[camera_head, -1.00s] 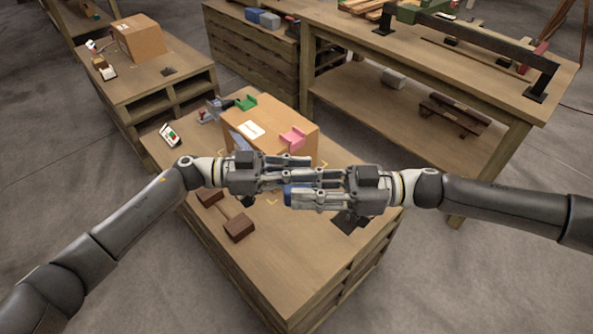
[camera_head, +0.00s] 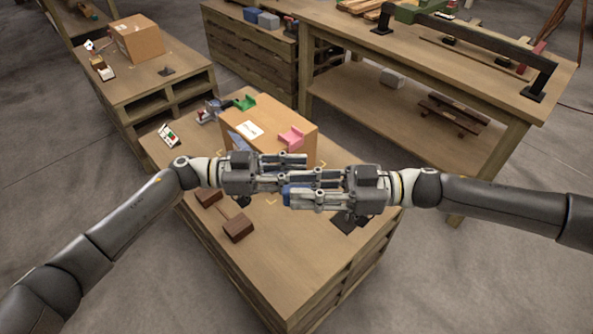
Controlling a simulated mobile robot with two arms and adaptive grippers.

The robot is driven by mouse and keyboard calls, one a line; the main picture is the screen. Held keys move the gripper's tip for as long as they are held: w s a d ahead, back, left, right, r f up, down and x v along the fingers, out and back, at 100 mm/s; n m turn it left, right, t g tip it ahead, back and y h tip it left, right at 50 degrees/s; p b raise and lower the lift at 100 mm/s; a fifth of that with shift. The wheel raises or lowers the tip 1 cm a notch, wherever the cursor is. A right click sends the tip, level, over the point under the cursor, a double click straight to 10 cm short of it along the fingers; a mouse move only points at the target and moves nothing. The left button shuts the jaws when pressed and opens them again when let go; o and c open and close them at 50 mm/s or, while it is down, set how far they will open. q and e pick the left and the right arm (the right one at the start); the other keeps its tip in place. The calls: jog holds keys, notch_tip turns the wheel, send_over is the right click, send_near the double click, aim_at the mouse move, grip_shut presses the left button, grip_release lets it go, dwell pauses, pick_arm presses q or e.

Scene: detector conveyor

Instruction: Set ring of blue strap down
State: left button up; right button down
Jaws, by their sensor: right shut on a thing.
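A blue piece (camera_head: 287,191), which looks like part of the strap ring, shows at the tips of my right gripper (camera_head: 293,188). The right gripper comes in from the right and is shut on it, above the near table. The fingers hide most of the ring, so its shape cannot be told. My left gripper (camera_head: 305,169) reaches in from the left, just higher in the picture. Its fingers look apart, with nothing clearly between them. The fingers of the two grippers overlap in the view; I cannot tell whether they touch.
A brown mallet (camera_head: 238,228) lies in front. A dark plate (camera_head: 349,222) lies right. The table's front is clear.

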pick_arm(q)
jog(key=a, duration=1.1)
jog(key=shift+w+a, duration=0.25)
jog(key=shift+w, duration=0.2)
jog(key=shift+d, duration=0.15)
